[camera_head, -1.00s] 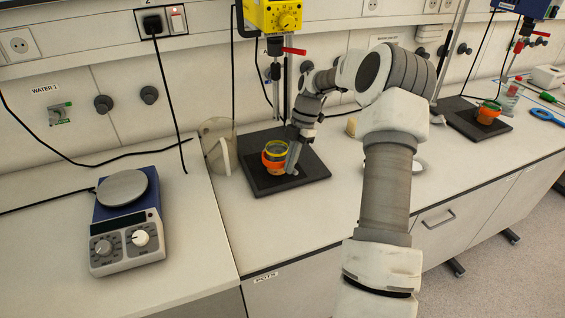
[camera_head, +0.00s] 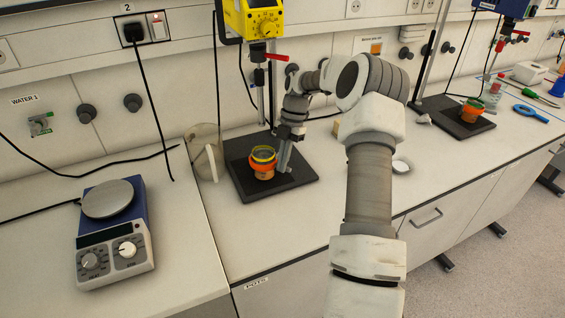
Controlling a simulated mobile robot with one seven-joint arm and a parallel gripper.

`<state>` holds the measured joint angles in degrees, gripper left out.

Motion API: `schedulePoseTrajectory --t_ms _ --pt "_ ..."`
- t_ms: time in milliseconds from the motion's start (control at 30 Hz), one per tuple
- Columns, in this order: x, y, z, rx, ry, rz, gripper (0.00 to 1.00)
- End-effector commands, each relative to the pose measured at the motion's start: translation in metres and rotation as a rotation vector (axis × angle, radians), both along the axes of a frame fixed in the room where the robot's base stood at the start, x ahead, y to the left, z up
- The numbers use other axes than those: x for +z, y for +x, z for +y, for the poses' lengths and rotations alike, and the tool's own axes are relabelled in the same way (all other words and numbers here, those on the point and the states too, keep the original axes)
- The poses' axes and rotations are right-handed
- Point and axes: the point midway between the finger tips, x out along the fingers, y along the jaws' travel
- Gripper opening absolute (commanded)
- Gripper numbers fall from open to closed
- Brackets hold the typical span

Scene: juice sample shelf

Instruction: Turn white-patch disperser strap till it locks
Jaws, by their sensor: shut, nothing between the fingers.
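The near disperser has a yellow motor head (camera_head: 252,20) above a black base plate (camera_head: 243,188). A pot (camera_head: 262,172) with an orange strap (camera_head: 262,165) around it and a yellow rim stands upright on the plate. I cannot make out a white patch on either disperser. My gripper (camera_head: 282,169) points down close to the right side of the pot, shut and empty. Whether it touches the strap is too small to tell. A second disperser with a blue head (camera_head: 508,7) stands at the far right, with a similar orange-strapped pot (camera_head: 471,110) on its plate.
A clear jug (camera_head: 203,150) with a white handle stands left of the near plate. A hotplate stirrer (camera_head: 113,232) is at the left. The front bench strip is clear.

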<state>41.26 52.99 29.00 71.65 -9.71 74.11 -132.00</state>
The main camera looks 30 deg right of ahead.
Motion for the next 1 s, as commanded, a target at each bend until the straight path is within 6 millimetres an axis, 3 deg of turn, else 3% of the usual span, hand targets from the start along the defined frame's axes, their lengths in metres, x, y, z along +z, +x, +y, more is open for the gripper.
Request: schedulePoseTrajectory --t_ms 167,333,700,1000 --pt "0.001 0.0 0.0 0.0 0.0 -0.001 0.0" --pt "0.017 0.003 -0.006 -0.002 -0.002 -0.003 0.0" --pt "0.096 0.016 -0.03 -0.001 -0.001 -0.004 0.0" --pt "0.143 0.023 -0.045 -0.001 0.0 -0.002 0.0"
